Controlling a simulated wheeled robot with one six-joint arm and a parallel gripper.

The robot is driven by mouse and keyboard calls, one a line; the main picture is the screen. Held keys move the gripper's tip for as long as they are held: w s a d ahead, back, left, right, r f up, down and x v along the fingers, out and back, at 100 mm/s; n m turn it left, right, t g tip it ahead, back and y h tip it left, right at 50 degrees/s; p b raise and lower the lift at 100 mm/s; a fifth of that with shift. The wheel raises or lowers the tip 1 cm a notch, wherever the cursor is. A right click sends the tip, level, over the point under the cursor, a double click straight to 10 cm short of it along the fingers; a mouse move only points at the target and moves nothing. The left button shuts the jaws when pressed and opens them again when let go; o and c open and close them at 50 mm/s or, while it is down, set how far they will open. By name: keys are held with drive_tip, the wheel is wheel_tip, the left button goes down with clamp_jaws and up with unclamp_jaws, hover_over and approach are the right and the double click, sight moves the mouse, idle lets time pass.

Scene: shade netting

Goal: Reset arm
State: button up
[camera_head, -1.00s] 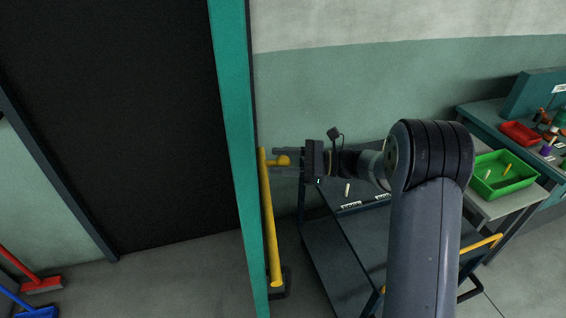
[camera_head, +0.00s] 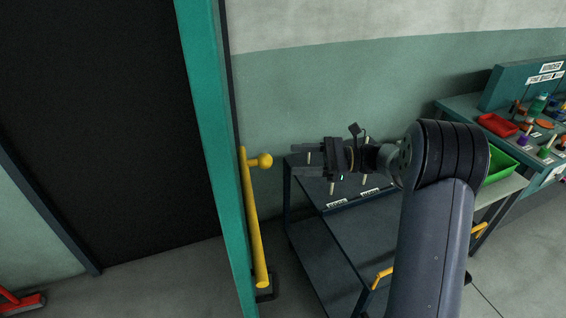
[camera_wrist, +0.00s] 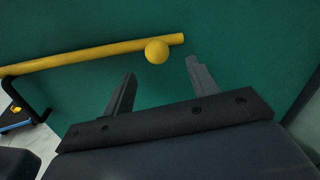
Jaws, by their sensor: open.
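My gripper (camera_head: 300,164) is open and empty in the head view, its fingers pointing left above the dark cart. Its two fingers also show apart in the wrist view (camera_wrist: 160,78). A yellow lever with a ball end (camera_head: 264,161) stands to the left of the fingertips, beside the teal door frame. The yellow ball (camera_wrist: 157,51) shows beyond the fingers in the wrist view, with a gap between them and it.
The dark cart (camera_head: 330,240) stands below my arm, with labels and small white pegs on its top. At right are a green tray (camera_head: 498,166), a red tray (camera_head: 497,125) and a workbench with small parts. A dark doorway (camera_head: 110,120) fills the left, with a red broom (camera_head: 22,304) on the floor.

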sight(270, 164)
drive_tip(key=shift+d, duration=0.7)
drive_tip(key=a+p, duration=0.1)
drive_tip(key=a, duration=0.6)
drive_tip(key=a+p, duration=0.1)
drive_tip(key=a, duration=0.2)
drive_tip(key=shift+s+a+r+p, duration=0.1)
drive_tip(key=shift+s+a+p, duration=0.05)
drive_tip(key=shift+s+p, duration=0.25)
drive_tip(key=shift+s+a, duration=0.2)
drive_tip(key=shift+a, duration=0.1)
drive_tip(key=shift+s+d, duration=0.3)
drive_tip(key=shift+s, duration=0.35)
